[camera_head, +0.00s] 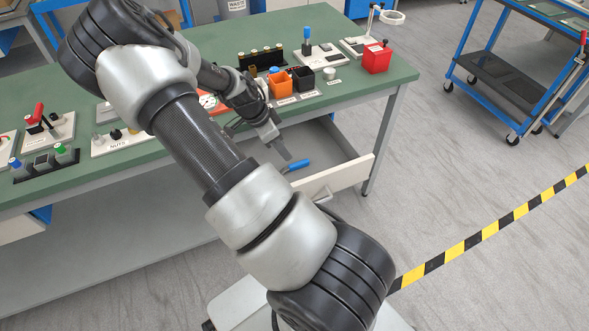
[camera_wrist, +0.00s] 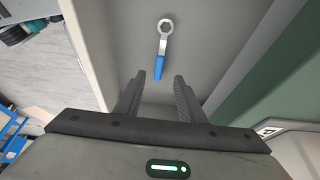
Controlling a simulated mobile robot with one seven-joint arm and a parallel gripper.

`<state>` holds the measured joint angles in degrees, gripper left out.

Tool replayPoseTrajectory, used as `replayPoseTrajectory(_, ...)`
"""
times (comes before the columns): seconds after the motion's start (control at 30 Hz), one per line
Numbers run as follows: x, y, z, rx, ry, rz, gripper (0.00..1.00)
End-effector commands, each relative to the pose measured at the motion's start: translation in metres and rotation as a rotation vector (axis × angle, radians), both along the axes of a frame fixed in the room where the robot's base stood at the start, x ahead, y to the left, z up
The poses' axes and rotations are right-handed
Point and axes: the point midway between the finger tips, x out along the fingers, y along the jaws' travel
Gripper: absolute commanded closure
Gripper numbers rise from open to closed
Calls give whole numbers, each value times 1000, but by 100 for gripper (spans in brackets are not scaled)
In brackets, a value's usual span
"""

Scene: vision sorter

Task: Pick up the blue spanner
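The blue spanner (camera_wrist: 159,67) lies flat on the grey floor of an open drawer. In the wrist view its silver ring end points up and its blue handle points down toward my gripper. My gripper (camera_wrist: 158,78) is open and empty, its two fingers spread with the end of the handle between and ahead of their tips. In the head view the blue handle (camera_head: 295,166) shows beside the tips of my gripper (camera_head: 285,155). The silver end is hard to make out there.
The drawer (camera_head: 335,180) is pulled out below the green workbench (camera_head: 352,105), its pale walls close around the spanner. Yellow-black tape (camera_head: 490,231) crosses the floor.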

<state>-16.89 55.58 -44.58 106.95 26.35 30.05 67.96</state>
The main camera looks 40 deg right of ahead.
Motion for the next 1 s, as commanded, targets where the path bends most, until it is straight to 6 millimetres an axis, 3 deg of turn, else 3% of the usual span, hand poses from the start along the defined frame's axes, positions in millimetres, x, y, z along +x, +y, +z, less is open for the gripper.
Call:
replayPoseTrajectory(0.1,-2,-8,-22,0,2,-1,64)
replayPoseTrajectory(0.43,-4,-16,-42,1,1,1,64)
replayPoseTrajectory(0.73,-9,-33,-83,2,3,0,64)
replayPoseTrajectory(1.0,-9,-35,-87,1,1,2,64)
